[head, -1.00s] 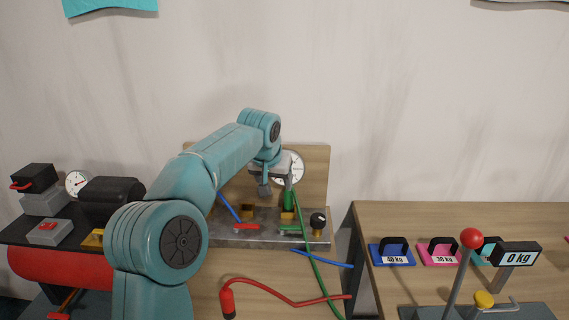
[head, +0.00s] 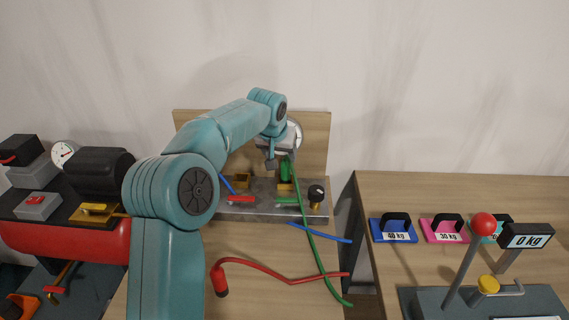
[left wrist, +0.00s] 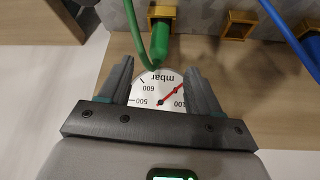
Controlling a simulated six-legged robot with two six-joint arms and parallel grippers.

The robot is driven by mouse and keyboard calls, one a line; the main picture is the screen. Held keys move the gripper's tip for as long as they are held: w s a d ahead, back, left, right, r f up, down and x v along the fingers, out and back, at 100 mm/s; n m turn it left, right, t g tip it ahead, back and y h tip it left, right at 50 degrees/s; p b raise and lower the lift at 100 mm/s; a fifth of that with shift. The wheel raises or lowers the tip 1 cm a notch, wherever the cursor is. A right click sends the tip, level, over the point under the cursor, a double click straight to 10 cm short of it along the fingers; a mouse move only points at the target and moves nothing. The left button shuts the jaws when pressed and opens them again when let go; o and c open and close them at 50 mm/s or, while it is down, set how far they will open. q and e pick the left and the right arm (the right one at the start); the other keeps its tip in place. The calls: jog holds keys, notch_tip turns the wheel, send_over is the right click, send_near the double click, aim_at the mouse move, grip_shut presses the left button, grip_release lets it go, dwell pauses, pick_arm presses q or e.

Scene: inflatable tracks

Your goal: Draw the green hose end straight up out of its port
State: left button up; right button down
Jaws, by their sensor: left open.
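The green hose end (head: 286,172) stands upright in a brass port (head: 285,187) on the grey metal manifold (head: 262,211). Its green hose loops out of the top and runs down over the table front. In the left wrist view the green hose end (left wrist: 160,46) sits in its brass port (left wrist: 163,13), just beyond my fingertips. My left gripper (head: 279,157) is above it in the head view, partly hidden by its own arm. The left wrist view shows the left gripper (left wrist: 161,68) open and empty, with the hose loop reaching near the gap between its fingers. My right gripper is out of view.
A pressure gauge (left wrist: 156,90) is behind the fingers. An empty brass port (left wrist: 235,26) and a blue hose end (left wrist: 312,48) are beside the green one. A red hose (head: 282,273) lies on the table. A black knob (head: 316,191) stands at the manifold's right.

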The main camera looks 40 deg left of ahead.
aim_at(285, 165)
pick_arm(q)
jog(key=x, duration=0.9)
jog(key=shift+w+p, duration=0.1)
jog(key=shift+p, duration=0.3)
jog(key=shift+f, duration=0.2)
jog(key=c, duration=1.1)
jog(key=shift+w+r, duration=0.1)
jog(key=shift+r, duration=0.1)
